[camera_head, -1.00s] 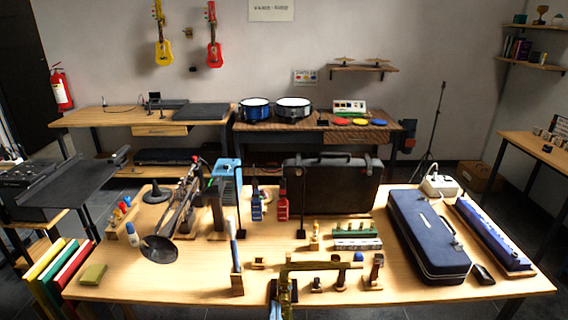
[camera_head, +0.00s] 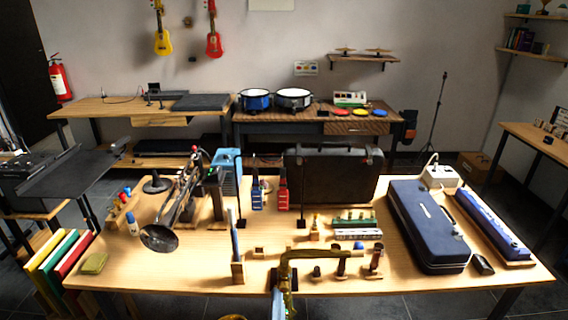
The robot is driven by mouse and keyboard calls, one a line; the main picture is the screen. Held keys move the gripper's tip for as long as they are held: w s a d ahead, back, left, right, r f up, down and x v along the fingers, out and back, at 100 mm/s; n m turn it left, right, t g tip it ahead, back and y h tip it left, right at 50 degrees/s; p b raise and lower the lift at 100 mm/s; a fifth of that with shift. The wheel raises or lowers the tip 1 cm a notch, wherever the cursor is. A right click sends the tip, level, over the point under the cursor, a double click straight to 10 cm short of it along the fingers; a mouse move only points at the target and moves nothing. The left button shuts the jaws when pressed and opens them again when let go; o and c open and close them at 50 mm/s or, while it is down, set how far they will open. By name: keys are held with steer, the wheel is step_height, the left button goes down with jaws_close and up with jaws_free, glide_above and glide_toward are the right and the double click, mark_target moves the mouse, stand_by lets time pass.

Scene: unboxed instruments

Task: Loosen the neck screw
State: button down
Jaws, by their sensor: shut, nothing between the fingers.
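A brass saxophone stands at the table's near edge in the head view. Its curved neck (camera_head: 318,253) reaches to the right, and the upper body (camera_head: 289,285) runs down out of the picture. Part of a round brass rim, seemingly its bell (camera_head: 233,317), shows at the bottom edge. The neck screw lies somewhere around the joint of neck and body; it is too small to make out. A dark upright piece stands against the left side of the body. I see no part of my gripper in this view.
Bare table lies at front left.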

steer(key=shift+w+d+b, duration=0.1)
steer(key=shift+d+b, duration=0.6)
steer(key=shift+b, duration=0.15)
steer(key=shift+d+r+b, duration=0.1)
steer(key=shift+d+b, duration=0.15)
steer(key=shift+b, duration=0.35)
steer(key=s+f, duration=0.1)
steer(key=s, duration=0.5)
steer(key=shift+a+f, duration=0.15)
steer(key=shift+a, duration=0.15)
steer(key=shift+s, duration=0.15)
